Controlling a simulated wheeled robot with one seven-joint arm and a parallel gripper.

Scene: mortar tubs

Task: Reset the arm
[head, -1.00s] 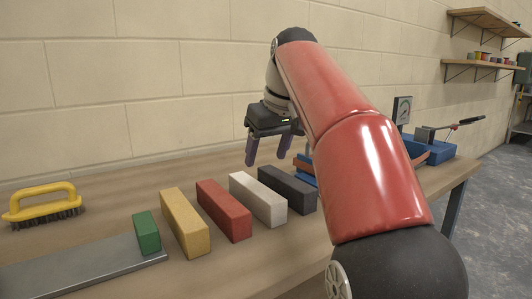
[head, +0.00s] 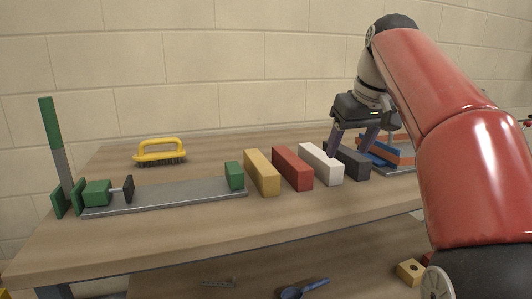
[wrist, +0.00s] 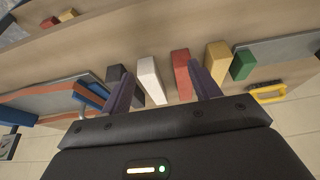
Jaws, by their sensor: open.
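My gripper (head: 355,141) is open and empty, hanging above the back of the workbench near the dark grey block (head: 353,162). In the wrist view the two fingers (wrist: 165,85) are spread apart, with the white block (wrist: 151,80) and red block (wrist: 181,75) showing between and beyond them. My red arm reaches across the right of the head view and hides the bench's right end.
A row of yellow (head: 261,172), red (head: 291,168), white (head: 320,164) and dark blocks stands on the bench (head: 300,208). To the left are a green-ended metal fixture (head: 165,196) and a yellow-handled brush (head: 160,152). A blue-and-orange device (head: 385,153) stands right of the blocks.

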